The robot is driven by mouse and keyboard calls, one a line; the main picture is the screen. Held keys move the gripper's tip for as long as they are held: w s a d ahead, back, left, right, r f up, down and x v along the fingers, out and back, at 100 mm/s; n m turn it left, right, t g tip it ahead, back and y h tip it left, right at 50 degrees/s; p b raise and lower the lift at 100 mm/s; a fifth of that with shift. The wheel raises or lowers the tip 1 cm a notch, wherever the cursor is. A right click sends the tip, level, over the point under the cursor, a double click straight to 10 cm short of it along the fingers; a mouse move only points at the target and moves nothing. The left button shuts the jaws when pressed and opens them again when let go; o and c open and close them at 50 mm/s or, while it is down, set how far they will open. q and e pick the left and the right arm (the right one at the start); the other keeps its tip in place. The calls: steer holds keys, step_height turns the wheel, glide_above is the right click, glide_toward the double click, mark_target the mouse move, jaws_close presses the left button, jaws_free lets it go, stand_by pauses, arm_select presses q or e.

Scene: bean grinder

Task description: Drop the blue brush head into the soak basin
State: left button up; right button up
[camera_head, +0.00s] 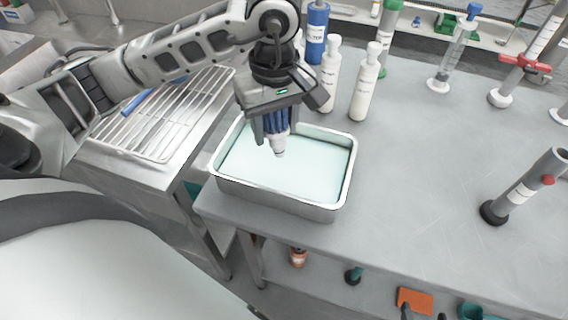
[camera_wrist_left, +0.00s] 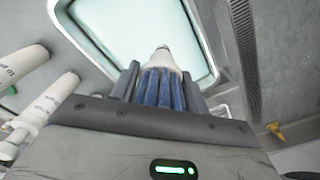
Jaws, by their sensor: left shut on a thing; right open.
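The soak basin (camera_head: 342,190) is a metal tray of pale liquid on the near left corner of the grey table. My left gripper (camera_head: 273,128) is above the basin, shut on the blue brush head (camera_head: 277,122). The brush head has blue sides and a pale tip that points down toward the liquid. In the left wrist view the brush head (camera_wrist_left: 160,88) sits between the dark fingers, with the basin (camera_wrist_left: 207,55) beyond it. My right gripper is not in view.
White bottles (camera_head: 366,88) and a blue bottle (camera_head: 316,35) stand just behind the basin. A wire rack (camera_head: 165,125) lies to the left. A grey cylinder on a black base (camera_head: 520,190) stands at the right. The table's middle is clear.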

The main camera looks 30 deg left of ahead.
arm_select(q)
steer(key=shift+f+b, duration=0.45)
steer(key=shift+f, duration=1)
arm_select(e)
steer(key=shift+w+a+r, duration=0.1)
steer(key=shift+w+a, duration=0.1)
steer(key=shift+w, duration=0.1)
arm_select(q)
steer(key=o, duration=1.1)
steer(key=shift+c, duration=0.2)
steer(key=shift+r, duration=0.1)
